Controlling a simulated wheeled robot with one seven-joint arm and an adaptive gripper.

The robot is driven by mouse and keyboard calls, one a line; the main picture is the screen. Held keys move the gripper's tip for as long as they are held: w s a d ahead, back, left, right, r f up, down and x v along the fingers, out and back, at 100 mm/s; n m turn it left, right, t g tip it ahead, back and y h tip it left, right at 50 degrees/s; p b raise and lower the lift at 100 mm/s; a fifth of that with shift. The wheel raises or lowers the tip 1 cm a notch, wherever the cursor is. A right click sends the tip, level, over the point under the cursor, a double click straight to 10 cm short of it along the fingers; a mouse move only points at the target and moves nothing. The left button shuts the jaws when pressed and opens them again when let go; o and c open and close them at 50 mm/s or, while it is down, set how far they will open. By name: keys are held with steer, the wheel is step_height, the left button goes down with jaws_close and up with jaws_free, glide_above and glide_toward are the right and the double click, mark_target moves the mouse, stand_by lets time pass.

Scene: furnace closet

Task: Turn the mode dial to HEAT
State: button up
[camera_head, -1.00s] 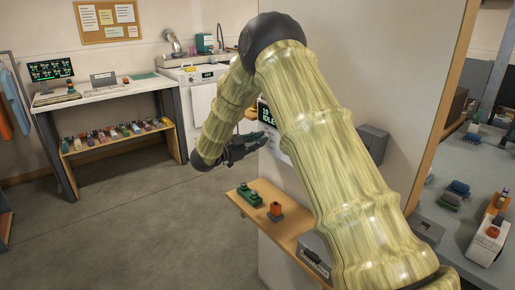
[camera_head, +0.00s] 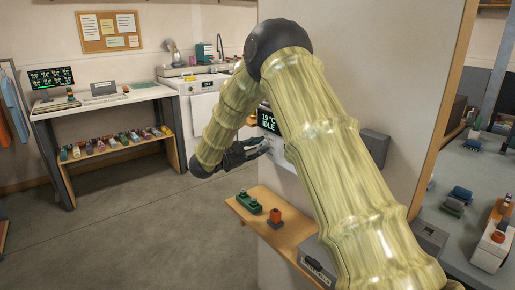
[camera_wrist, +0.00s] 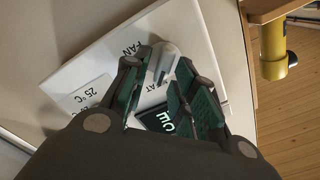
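The thermostat is a white panel on the wall, with a dark display (camera_head: 268,121) reading "19 °C IDLE" in the head view. In the wrist view, the white panel (camera_wrist: 100,50) shows "FAN", "25 °C" and a partly covered label ending in "AT". A pale, rounded knob (camera_wrist: 163,60), apparently the mode dial, sits between my fingertips. My gripper (camera_wrist: 157,68) is open, with a green-padded finger on each side of the knob; I cannot tell whether either touches it. In the head view, my gripper (camera_head: 258,149) is just left of the panel, partly hiding it.
A wooden shelf (camera_head: 290,232) juts out below the panel, carrying a green block (camera_head: 249,203) and an orange-topped item (camera_head: 275,217). A grey box (camera_head: 376,146) is on the wall to the right. The floor at left is clear.

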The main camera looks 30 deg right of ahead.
stand_by(0.3)
steer(key=a, duration=1.2)
steer(key=shift+s, duration=0.45)
